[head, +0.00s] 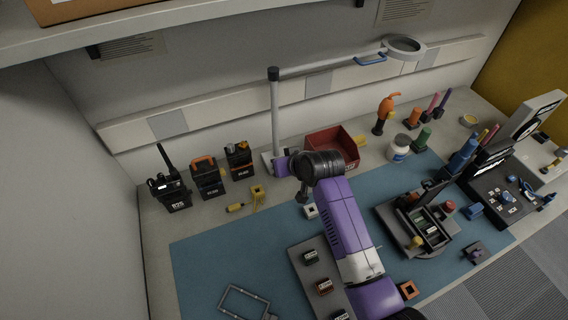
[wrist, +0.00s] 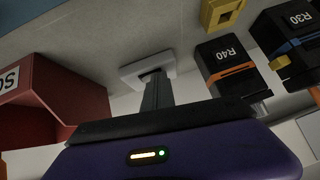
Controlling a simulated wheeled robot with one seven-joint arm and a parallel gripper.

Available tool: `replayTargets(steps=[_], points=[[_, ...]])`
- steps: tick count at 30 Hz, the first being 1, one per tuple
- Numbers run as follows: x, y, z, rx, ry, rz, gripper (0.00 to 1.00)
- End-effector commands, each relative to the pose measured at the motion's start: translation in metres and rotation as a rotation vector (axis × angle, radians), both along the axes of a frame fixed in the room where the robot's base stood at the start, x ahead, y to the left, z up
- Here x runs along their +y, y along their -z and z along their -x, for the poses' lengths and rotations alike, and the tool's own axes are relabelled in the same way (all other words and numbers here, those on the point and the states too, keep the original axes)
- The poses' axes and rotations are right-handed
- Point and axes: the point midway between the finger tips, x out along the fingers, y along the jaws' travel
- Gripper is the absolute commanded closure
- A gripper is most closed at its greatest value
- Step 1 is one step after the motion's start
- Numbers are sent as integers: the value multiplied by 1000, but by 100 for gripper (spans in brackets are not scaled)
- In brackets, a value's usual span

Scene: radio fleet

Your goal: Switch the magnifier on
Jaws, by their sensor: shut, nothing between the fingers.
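The magnifier has a grey upright post (head: 275,115), a long arm and a ring-shaped head (head: 403,47) with a blue handle at the back wall. No switch is clearly visible, and I cannot tell whether the lamp is lit.
A red bin (head: 333,146) stands right of the post. Several black radios, one orange-topped (head: 205,176), stand to the left, with a yellow piece (head: 258,194) in front. A blue mat (head: 215,260) covers the bench front. A shelf (head: 150,18) overhangs at upper left.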

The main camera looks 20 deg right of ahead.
Motion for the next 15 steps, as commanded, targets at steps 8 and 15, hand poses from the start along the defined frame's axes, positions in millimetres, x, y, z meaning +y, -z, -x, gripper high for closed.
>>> replayTargets(steps=[8,15], points=[[-2,7,2,12,-3,-3,100],[-15,6,3,12,2,0,100]])
